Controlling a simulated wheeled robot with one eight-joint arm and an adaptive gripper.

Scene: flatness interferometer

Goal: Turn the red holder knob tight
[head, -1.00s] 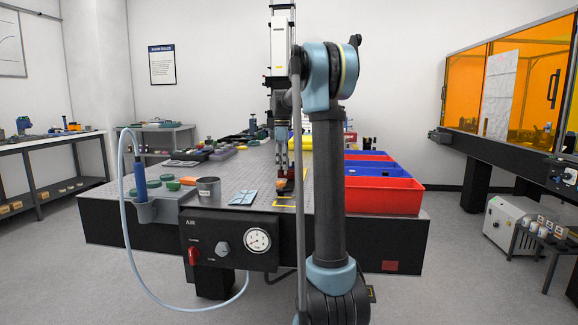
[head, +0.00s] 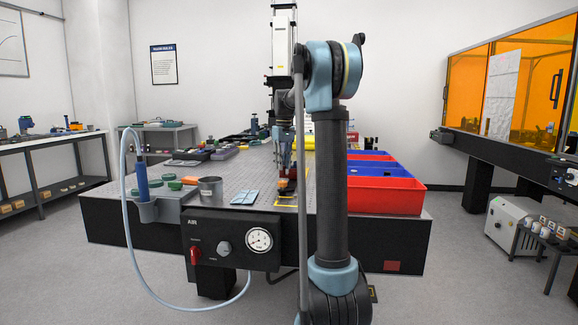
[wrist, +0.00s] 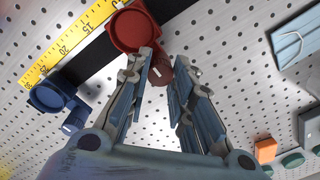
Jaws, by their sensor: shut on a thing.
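The red holder (wrist: 133,28) is at the top of the wrist view, a round cup on the perforated table. Its red knob (wrist: 160,72) sticks out toward me, with a pale mark on it. My gripper (wrist: 163,66) is shut on this knob, with one finger on either side. In the head view my gripper (head: 285,167) points down at the near part of the table, at the small dark red holder (head: 287,185). Its fine contact there is too small to tell.
A blue holder (wrist: 50,97) with its own knob stands left of the red one, beside a yellow ruler (wrist: 70,43). Folded blue wipes (wrist: 295,38) lie right.

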